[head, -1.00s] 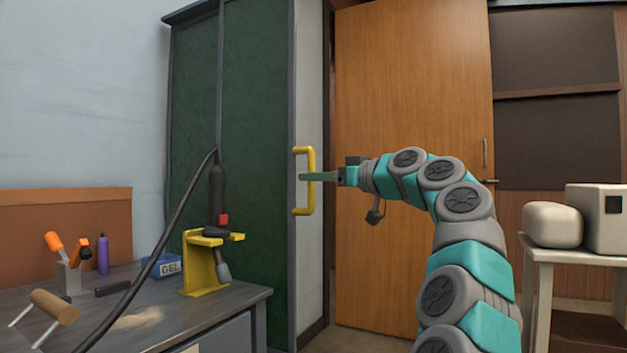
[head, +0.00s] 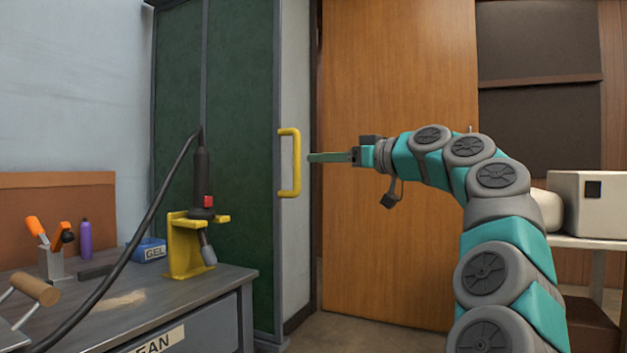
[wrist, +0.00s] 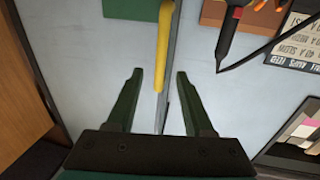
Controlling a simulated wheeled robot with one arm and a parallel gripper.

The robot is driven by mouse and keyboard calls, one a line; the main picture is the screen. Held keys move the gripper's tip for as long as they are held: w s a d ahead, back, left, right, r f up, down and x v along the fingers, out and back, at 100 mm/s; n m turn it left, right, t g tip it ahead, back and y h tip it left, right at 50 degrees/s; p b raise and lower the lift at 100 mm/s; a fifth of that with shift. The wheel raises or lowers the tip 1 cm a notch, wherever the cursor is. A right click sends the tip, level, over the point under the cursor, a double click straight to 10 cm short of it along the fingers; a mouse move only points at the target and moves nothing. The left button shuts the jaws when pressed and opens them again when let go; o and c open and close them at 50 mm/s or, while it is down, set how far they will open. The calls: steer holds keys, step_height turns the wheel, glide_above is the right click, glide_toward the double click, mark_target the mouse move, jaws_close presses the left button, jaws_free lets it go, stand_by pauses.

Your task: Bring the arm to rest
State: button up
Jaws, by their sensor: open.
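My gripper (head: 312,158) is at the end of my teal and grey arm, held out level to the left in the head view. In the wrist view its two dark green fingers (wrist: 160,75) are spread apart with nothing held between them. The yellow handle (head: 290,162) is on the edge of the green cabinet (head: 240,130). The fingertips are a little to the right of the handle and apart from it in the head view. The handle also shows in the wrist view (wrist: 164,45), beyond the fingers.
A workbench (head: 215,288) at left bears a yellow stand (head: 185,248) with a black corded tool (head: 202,175), a blue GEL box (head: 150,251) and a purple bottle (head: 86,240). A wooden door (head: 400,80) stands behind my arm. A white box (head: 590,210) sits on a table at right.

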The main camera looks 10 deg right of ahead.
steer(key=s+a+f+g, duration=0.35)
steer(key=a+f, duration=0.25)
steer(key=a, duration=0.2)
steer(key=s+a+f+m+g+h, duration=0.1)
steer(key=s+a+f+g+h, duration=0.25)
steer(key=s+f, duration=0.65)
steer(key=s+a+f+m+g+h, duration=0.15)
steer(key=s+a+f, duration=0.35)
steer(key=f, duration=0.8)
steer(key=s+d+f+m+g+h, duration=0.2)
steer(key=s+d+f, duration=0.3)
steer(key=s+f, duration=0.4)
steer(key=s+d+f+m+g+h, duration=0.2)
steer(key=s+d+f+g+h, duration=0.15)
steer(key=s+f, duration=0.5)
steer(key=s+d+f+m+g+h, duration=0.1)
steer(key=s+d+f+m, duration=0.1)
steer(key=s+d+f, duration=0.5)
steer(key=s+a+r+p, duration=0.1)
steer(key=s+r+p, duration=0.2)
steer(key=r+p, duration=0.9)
steer(key=shift+a+r+p, duration=0.2)
steer(key=shift+a+p, duration=0.1)
steer(key=shift+p, duration=0.55)
steer(key=shift+s, duration=0.1)
